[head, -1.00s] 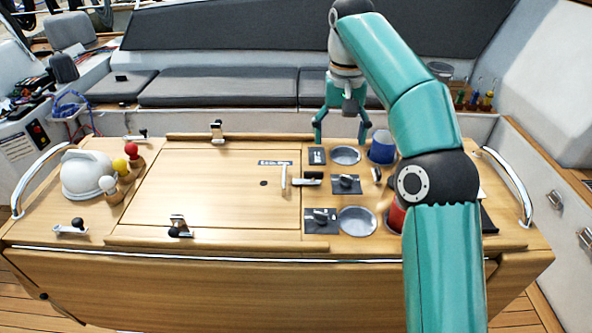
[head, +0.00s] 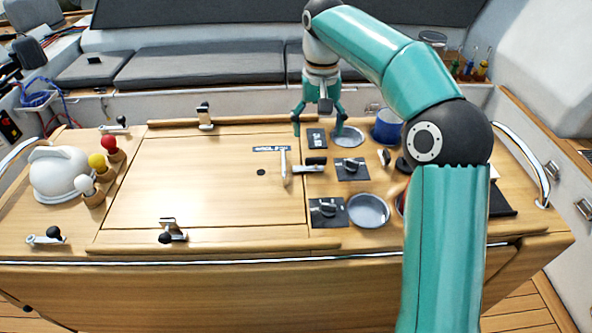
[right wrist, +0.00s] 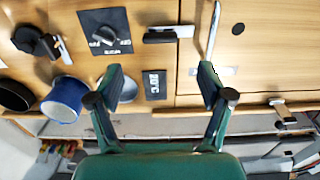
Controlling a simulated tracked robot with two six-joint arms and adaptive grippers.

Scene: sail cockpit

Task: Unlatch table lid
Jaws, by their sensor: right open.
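The wooden table lid (head: 190,190) lies flat and closed on the cockpit table. A latch with a black grip (head: 311,165) and an upright light bar (head: 284,168) sits at the lid's right edge; the black grip (right wrist: 161,36) also shows in the right wrist view. Other metal clasps sit at the lid's back edge (head: 205,116) and front edge (head: 172,232). My right gripper (head: 318,128) is open and empty, above the table's back right part, behind the right-edge latch. In the right wrist view its fingers (right wrist: 160,85) are apart with nothing between them. My left gripper is not in view.
Right of the lid are dark switch plates (head: 327,212), a round metal cup (head: 368,210) and a blue cup (head: 388,127). A white domed object (head: 60,173) and several coloured knobs (head: 97,162) stand on the left. Grab rails curve at both ends.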

